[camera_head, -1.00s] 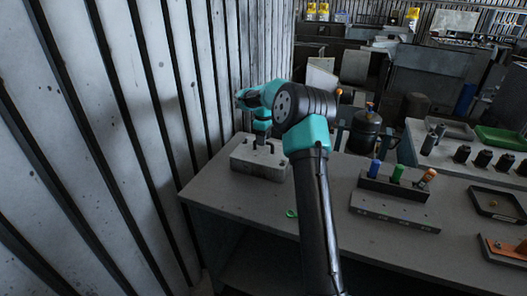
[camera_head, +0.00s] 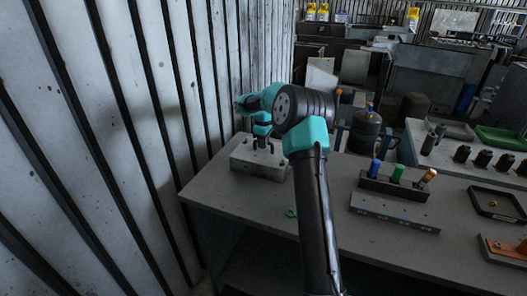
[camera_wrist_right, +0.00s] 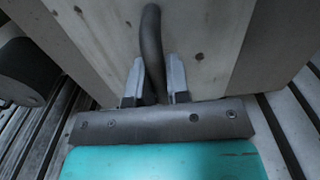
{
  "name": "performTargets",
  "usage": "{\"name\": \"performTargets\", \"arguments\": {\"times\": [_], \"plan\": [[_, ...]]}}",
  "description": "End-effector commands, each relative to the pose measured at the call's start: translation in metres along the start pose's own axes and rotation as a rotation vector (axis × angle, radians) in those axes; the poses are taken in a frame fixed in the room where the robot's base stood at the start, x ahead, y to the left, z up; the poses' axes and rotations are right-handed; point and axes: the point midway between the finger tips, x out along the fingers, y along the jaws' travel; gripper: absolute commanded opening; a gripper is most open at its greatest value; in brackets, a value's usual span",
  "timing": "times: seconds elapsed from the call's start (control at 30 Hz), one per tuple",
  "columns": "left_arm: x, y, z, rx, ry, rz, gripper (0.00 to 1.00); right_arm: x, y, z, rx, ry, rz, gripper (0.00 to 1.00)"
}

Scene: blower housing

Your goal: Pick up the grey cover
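The grey cover (camera_head: 258,164) is a pale grey block at the back left end of the table, with dark upright parts on top. My right gripper (camera_head: 263,140) is over its top, pointing down; the fingertips are hard to make out in the head view. In the right wrist view the cover (camera_wrist_right: 215,45) fills the upper part. A dark curved handle (camera_wrist_right: 151,38) rises from it. The two fingers of my right gripper (camera_wrist_right: 156,82) stand close on either side of this handle and appear shut on it. My left gripper is not in view.
A ribbed metal wall (camera_head: 150,120) stands close to the left of the cover. A green ring (camera_head: 291,213) lies on the table (camera_head: 245,205). To the right is a rack (camera_head: 395,210) with blue, green and orange pieces. A dark tank (camera_head: 366,132) stands behind the table.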

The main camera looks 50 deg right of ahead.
Motion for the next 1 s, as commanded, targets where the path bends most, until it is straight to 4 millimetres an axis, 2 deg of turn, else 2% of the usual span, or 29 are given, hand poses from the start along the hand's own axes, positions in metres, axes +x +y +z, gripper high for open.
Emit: {"name": "performTargets", "arguments": {"times": [0.03,0.17,0.67,1.0], "plan": [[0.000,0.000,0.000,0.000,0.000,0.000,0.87,0.000,0.000,0.000,0.000,0.000,0.000,0.12],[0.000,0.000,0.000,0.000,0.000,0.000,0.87,0.000,0.000,0.000,0.000,0.000,0.000,0.00],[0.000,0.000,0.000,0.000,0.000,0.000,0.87,-0.005,0.000,0.000,0.000,0.001,0.001,0.00],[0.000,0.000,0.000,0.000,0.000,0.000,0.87,-0.035,0.000,-0.001,-0.001,0.002,0.002,0.00]]}}
